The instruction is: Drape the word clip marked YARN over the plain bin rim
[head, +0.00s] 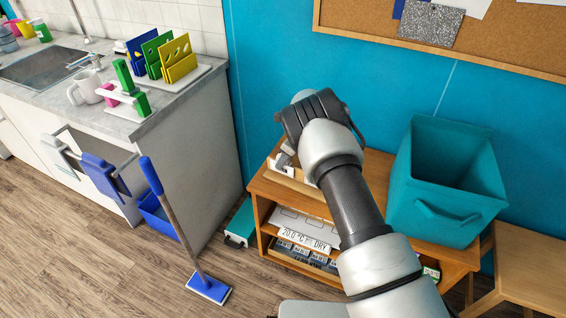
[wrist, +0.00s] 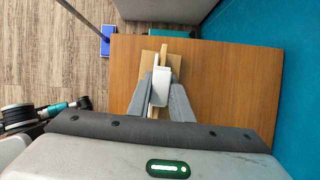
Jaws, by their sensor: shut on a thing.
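My gripper (wrist: 160,88) is shut on a white clip (wrist: 161,79) in the wrist view. The clip stands at a light wooden holder (wrist: 148,57) on the wooden shelf top; whether it touches the holder I cannot tell. No word is readable on it, so YARN cannot be confirmed. In the head view the wooden holder (head: 293,180) is at the left of the shelf top, and my arm hides most of the gripper. The plain teal bin (head: 440,203) stands at the right of the shelf top, open upward, its rim empty and clear.
The wooden shelf unit (head: 258,190) holds white label strips (head: 305,242) on its lower shelves. A teal wall is behind it with a cork board (head: 520,40). A counter (head: 170,100) and a blue mop (head: 208,288) are to the left. Bare shelf top lies around the holder.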

